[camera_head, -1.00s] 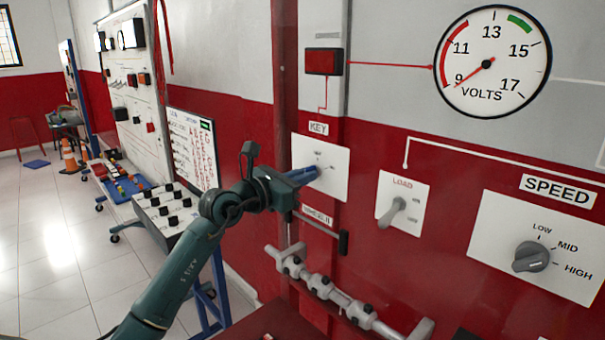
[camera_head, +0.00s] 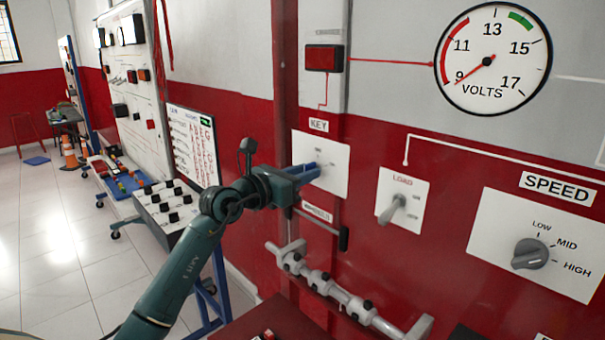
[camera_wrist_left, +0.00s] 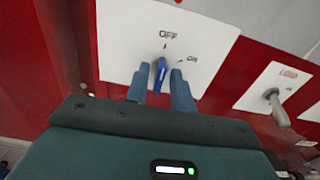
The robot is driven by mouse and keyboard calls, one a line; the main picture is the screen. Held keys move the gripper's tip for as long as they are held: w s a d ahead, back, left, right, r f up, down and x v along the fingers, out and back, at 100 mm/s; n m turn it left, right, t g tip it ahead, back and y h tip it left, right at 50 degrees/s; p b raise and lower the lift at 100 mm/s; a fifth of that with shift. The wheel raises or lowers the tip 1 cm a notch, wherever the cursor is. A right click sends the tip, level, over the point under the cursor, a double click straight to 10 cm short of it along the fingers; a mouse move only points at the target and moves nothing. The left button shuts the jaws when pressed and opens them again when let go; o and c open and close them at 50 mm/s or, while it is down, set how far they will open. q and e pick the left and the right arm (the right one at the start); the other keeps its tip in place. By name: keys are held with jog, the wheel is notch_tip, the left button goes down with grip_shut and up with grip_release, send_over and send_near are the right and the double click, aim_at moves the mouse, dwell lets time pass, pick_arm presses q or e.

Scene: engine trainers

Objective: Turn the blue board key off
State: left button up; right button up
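The blue board key (camera_wrist_left: 160,73) sits on a white panel (camera_wrist_left: 118,35) marked OFF and ON in the left wrist view. Its blue handle stands nearly upright in the picture, in line with the mark under OFF. My left gripper (camera_wrist_left: 158,82) is open, with one blue finger on each side of the key and a gap showing on the right side. In the head view the left gripper (camera_head: 313,171) is at the white panel (camera_head: 336,180) under the KEY label, and the key is hidden behind its fingers. My right gripper is not in view.
A LOAD switch (camera_head: 397,204) and a SPEED knob (camera_head: 531,254) are on the red wall to the right. The volts gauge (camera_head: 493,59) has its needle near 9. A grey pipe assembly (camera_head: 330,290) juts out below. A red indicator box (camera_head: 324,58) is above.

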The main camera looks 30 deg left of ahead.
pick_arm(q)
jog(key=shift+o, duration=0.4)
jog(key=shift+s, duration=0.1)
jog(key=b+v, duration=0.4)
jog(key=v, duration=0.9)
jog(key=shift+a, duration=0.1)
